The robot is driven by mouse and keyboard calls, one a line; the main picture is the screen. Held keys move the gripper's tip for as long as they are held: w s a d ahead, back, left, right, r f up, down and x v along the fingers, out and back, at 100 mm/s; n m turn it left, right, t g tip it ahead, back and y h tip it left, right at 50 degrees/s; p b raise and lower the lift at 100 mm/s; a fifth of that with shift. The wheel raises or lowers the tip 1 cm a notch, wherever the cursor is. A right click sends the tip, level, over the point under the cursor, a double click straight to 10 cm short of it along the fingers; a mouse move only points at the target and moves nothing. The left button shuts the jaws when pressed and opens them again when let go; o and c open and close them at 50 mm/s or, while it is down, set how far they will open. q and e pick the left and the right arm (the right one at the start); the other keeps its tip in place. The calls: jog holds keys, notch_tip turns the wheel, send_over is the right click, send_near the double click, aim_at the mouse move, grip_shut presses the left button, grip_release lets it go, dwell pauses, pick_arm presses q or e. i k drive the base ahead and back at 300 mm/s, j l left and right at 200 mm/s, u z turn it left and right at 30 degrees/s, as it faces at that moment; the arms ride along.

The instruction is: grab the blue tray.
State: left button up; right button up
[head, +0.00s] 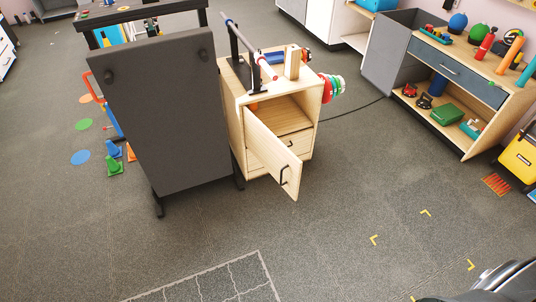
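No blue tray shows clearly enough for me to be sure of it. A small, shallow blue tray-like thing (434,36) holding small toys lies on top of the wooden shelf unit at the right. A blue box-like thing (377,4) sits on the unit at the top edge, partly cut off. Neither gripper is in view. A dark and silver shape at the bottom right corner is cut off, and I cannot tell what part it is.
A wooden cabinet (254,165) with its door ajar stands mid-view, beside a dark upright panel (160,120). The wooden shelf unit (480,67) stands at the right. Small cones (114,166) stand at the left. The front floor is clear, with yellow corner marks (426,212).

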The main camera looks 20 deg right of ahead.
aim_at(278, 56)
jog(key=i+l, duration=0.25)
jog(key=l, duration=0.15)
jog(key=i+l+u, duration=0.1)
jog(key=l, duration=0.35)
jog(key=i+l+u, duration=0.1)
jog(key=i+l, duration=0.4)
jog(key=l, duration=0.35)
jog(key=i+l+u, duration=0.1)
jog(key=l, duration=0.35)
jog(key=i+l, duration=0.3)
jog(key=l, duration=0.2)
jog(key=i+l+u, duration=0.1)
jog(key=l, duration=0.35)
jog(key=i+l+u, duration=0.1)
jog(key=i+l, duration=0.15)
jog(key=l, duration=0.25)
